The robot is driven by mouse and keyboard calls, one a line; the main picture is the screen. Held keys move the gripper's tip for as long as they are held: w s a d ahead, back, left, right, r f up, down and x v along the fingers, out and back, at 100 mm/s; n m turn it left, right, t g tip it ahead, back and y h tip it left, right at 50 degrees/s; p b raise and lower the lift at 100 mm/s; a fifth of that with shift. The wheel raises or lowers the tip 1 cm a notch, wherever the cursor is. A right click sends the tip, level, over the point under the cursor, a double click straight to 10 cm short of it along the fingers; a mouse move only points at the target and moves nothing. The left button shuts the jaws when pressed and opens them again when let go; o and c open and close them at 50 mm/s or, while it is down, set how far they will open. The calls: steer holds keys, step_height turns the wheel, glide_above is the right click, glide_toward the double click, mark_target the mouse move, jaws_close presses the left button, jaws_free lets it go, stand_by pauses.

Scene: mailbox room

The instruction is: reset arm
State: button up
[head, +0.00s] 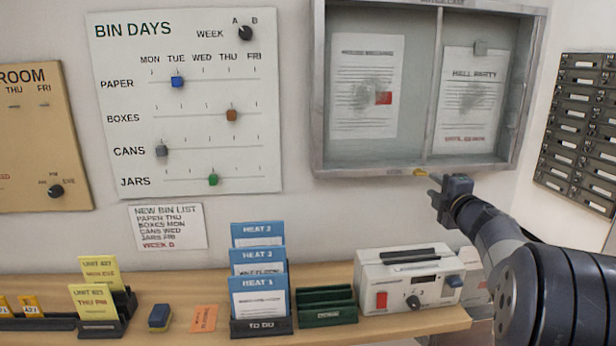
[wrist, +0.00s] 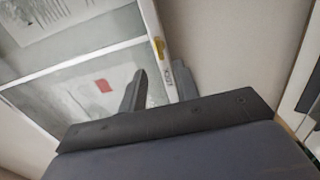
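My arm comes in from the right in the head view. My gripper (head: 434,186) is raised, just right of and below a small yellow catch (head: 420,172) on the lower frame of the glazed notice case (head: 365,170). In the wrist view my gripper (wrist: 160,82) shows two dark fingers with a gap between them and nothing held. The yellow catch (wrist: 159,46) shows beyond this gap, on the case's pale frame. I cannot tell whether a finger touches the frame.
A wooden shelf (head: 400,327) below holds blue cards (head: 258,298), a dark green holder (head: 326,308) and a white machine (head: 410,280). The bin days board (head: 190,105) hangs left. Dark mailboxes (head: 580,130) are at right. The wall between case and shelf is clear.

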mark_target(421, 175)
steer(key=w+p, duration=0.1)
steer(key=w, duration=0.6)
steer(key=shift+a, duration=0.1)
steer(key=shift+s, duration=0.1)
